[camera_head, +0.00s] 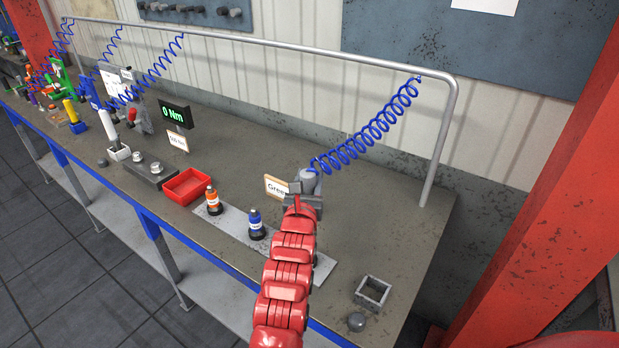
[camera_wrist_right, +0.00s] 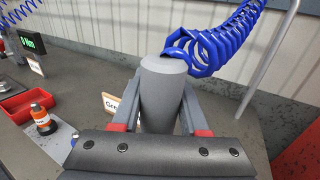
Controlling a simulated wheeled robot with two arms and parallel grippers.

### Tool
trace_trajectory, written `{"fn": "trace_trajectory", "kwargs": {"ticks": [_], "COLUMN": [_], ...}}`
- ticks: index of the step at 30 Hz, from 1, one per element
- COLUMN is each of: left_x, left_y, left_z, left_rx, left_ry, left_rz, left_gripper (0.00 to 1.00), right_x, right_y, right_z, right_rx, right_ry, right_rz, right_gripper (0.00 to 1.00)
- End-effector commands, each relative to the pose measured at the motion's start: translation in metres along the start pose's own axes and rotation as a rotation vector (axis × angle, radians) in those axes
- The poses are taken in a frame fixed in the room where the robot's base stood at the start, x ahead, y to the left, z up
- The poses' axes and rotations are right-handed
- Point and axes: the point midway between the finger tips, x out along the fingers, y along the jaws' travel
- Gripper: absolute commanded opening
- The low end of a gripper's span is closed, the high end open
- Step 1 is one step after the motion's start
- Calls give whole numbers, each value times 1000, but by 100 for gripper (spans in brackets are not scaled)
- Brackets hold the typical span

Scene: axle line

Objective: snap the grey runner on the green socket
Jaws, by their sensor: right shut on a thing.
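The grey runner (camera_wrist_right: 163,92) is a grey cylinder hanging from a blue coiled cord. My right gripper (camera_wrist_right: 162,118) is shut on it, with a finger on either side. In the head view the runner (camera_head: 310,181) is held above the bench, at the end of my red right arm. The runner's lower end is hidden by my gripper. I cannot make out the green socket; my right arm covers part of the grey strip (camera_head: 232,222) where the orange socket (camera_head: 213,200) and blue socket (camera_head: 256,225) stand. My left gripper is not in view.
A sign reading "Green" (camera_head: 275,187) stands close beside my right gripper. A red bin (camera_head: 186,186) is further left. A small square grey holder (camera_head: 372,293) and a dark knob (camera_head: 356,321) sit at the front right. The bench's back right is clear under the rail.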

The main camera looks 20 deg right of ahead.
Motion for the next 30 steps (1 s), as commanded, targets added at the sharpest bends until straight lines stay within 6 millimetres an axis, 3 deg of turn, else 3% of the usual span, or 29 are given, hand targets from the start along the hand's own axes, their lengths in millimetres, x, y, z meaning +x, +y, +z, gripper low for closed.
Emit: {"fn": "trace_trajectory", "kwargs": {"ticks": [30], "left_x": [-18], "left_y": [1], "left_z": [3], "left_rx": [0], "left_ry": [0], "left_rz": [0], "left_gripper": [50], "right_x": [0], "right_y": [0], "right_z": [-28], "right_rx": [1], "right_ry": [-2], "right_rz": [-1], "right_gripper": [0]}}
